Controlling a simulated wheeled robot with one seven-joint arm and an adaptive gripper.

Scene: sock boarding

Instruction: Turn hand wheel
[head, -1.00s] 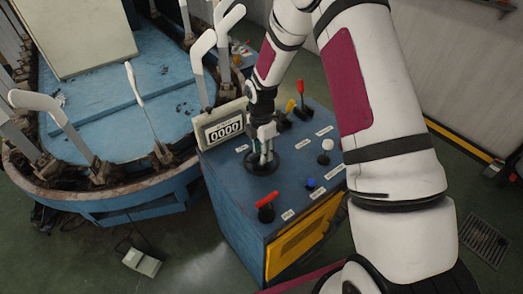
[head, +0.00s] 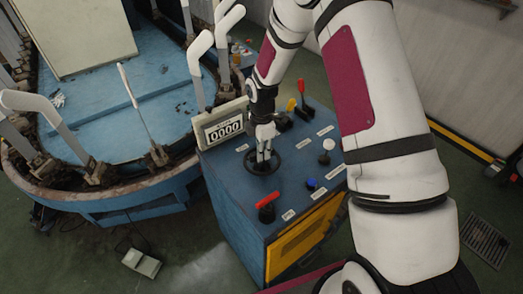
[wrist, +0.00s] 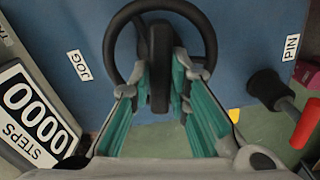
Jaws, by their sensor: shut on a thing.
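The hand wheel (head: 247,165) is a black ring lying flat on top of the blue control cabinet (head: 228,178). In the wrist view the wheel's rim (wrist: 110,45) lies beside the JOG label (wrist: 78,66). My gripper (head: 263,158) points down at the wheel. In the wrist view its green-padded fingers are closed around an upright black handle (wrist: 158,75) within the ring. The handle hides part of the wheel behind it.
A counter (head: 222,129) reading 0000 stands at the cabinet's left edge. The blue oval machine (head: 130,205) with upright grey boards is at left.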

